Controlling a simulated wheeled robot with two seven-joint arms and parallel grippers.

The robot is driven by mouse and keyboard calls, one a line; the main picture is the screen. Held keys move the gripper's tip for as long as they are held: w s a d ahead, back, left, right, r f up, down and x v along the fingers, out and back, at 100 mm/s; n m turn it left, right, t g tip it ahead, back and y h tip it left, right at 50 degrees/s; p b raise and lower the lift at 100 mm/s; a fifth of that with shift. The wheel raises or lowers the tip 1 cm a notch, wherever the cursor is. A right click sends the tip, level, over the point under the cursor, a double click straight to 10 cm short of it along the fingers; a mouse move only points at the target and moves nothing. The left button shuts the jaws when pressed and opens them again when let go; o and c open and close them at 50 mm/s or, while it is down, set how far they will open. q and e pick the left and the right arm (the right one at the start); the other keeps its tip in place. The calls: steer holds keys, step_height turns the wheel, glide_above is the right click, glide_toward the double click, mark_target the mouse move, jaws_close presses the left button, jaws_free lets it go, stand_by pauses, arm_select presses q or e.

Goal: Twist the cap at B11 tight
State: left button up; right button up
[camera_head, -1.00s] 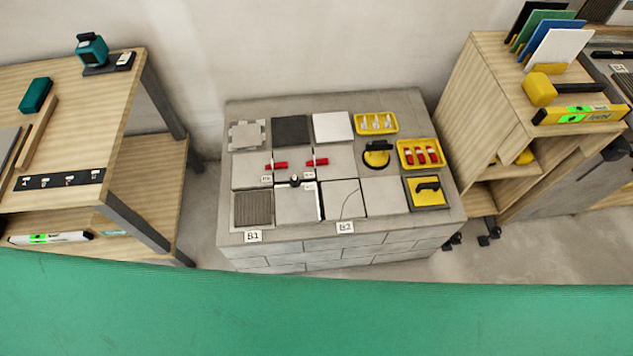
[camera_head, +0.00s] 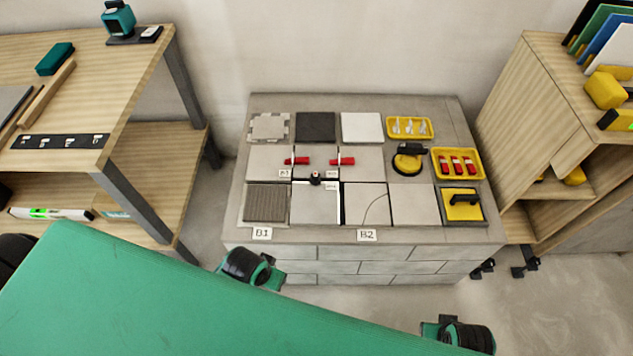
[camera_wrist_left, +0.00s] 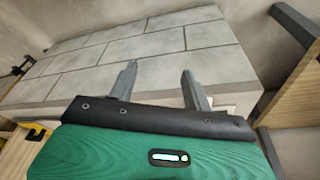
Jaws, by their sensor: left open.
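In the head view, two red caps lie on the tile joints of the block's middle row, a left red cap (camera_head: 297,160) and a right red cap (camera_head: 342,160). A dark cap (camera_head: 316,178) stands just in front of and between them. Small white labels (camera_head: 332,186) sit beside the caps, too small to read for certain, so I cannot tell which cap is B11. My left gripper (camera_wrist_left: 158,83) is open and empty in the left wrist view, its fingers against the block's brick-patterned side, with no cap in sight. My right gripper is not seen.
A wooden table (camera_head: 70,90) stands left, a wooden shelf (camera_head: 510,130) right. Floor shows between them.

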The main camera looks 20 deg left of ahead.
arm_select(q)
steer(key=w+d+r+n+g+h+b, duration=0.1)
steer(key=w+d+r+n+b, duration=0.15)
steer(key=w+d, duration=0.45)
steer(key=w+d+r+n+h+b, duration=0.15)
steer(key=w+d+r, duration=0.25)
steer(key=w, duration=0.4)
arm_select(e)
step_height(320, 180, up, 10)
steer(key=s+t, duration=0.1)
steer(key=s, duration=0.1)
arm_select(q)
step_height(320, 180, up, 7)
steer(key=n+g+y, duration=0.2)
steer(key=n+y, duration=0.1)
steer(key=n, duration=0.7)
glide_above(316, 173)
step_height(316, 173, down, 12)
steer(key=b, duration=0.2)
steer(key=shift+s+b, duration=0.1)
steer(key=shift+b, duration=0.2)
steer(key=shift+f, duration=0.75)
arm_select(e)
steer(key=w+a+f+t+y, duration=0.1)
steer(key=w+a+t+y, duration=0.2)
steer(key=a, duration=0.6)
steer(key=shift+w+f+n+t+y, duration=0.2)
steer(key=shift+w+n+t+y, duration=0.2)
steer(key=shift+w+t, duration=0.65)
